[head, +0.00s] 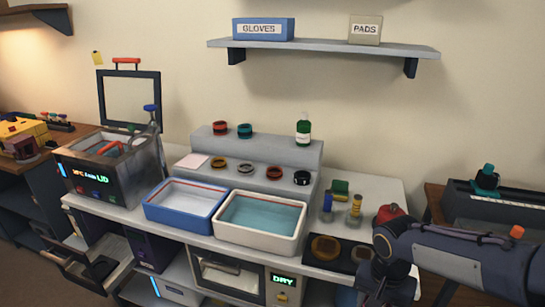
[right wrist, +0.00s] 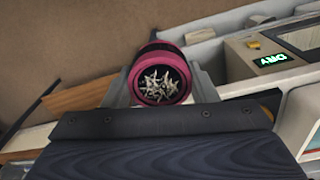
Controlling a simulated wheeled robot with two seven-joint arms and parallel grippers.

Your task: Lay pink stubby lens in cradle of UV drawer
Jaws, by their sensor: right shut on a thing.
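The pink stubby lens (right wrist: 160,82) is held between the two fingers of my right gripper (right wrist: 162,88) in the right wrist view. It has a dark rear part, and its open face shows a pale, branching pattern. My left gripper is not in view. I cannot clearly tell which unit is the UV drawer; a purple-fronted unit (head: 150,251) and open dark drawers (head: 72,264) show under the bench. No cradle is clearly visible.
A blue tray (head: 152,213) and a cream water tray (head: 228,237) stand on the bench. Below is the DRY cabinet (head: 250,291). Rings stand on the stepped rack (head: 255,158). Bottles and a red object (head: 388,212) are near my right arm.

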